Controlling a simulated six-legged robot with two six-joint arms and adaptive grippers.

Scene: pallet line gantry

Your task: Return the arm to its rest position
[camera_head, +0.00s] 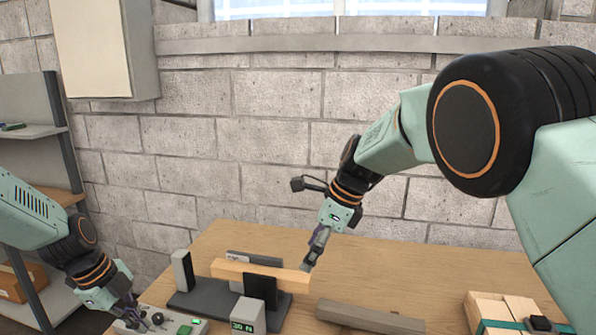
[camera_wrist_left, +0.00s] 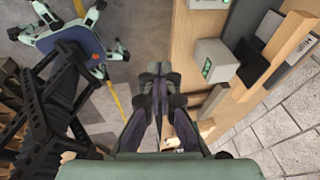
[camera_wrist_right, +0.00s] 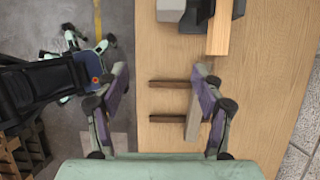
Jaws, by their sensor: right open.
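My right arm reaches in from the right in the head view. Its gripper (camera_head: 314,250) appears by the right end of a pale wooden beam (camera_head: 230,271). In the right wrist view the right gripper (camera_wrist_right: 160,78) is open and empty, its fingers wide apart over the table. The beam's end (camera_wrist_right: 218,38) lies ahead of the right finger. My left gripper (camera_head: 133,314) hangs low at the left, over a button panel (camera_head: 190,326); I cannot tell whether they touch. In the left wrist view the left gripper's fingers (camera_wrist_left: 158,72) meet with nothing visible between them.
The beam lies on a dark fixture (camera_head: 192,300) beside a black plate (camera_head: 261,288) and a grey box (camera_head: 248,314) with a green display. A grey-brown bar (camera_head: 370,317) lies on the table (camera_head: 400,265). Strapped wood (camera_head: 490,308) stands right; shelves (camera_head: 35,130) stand left.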

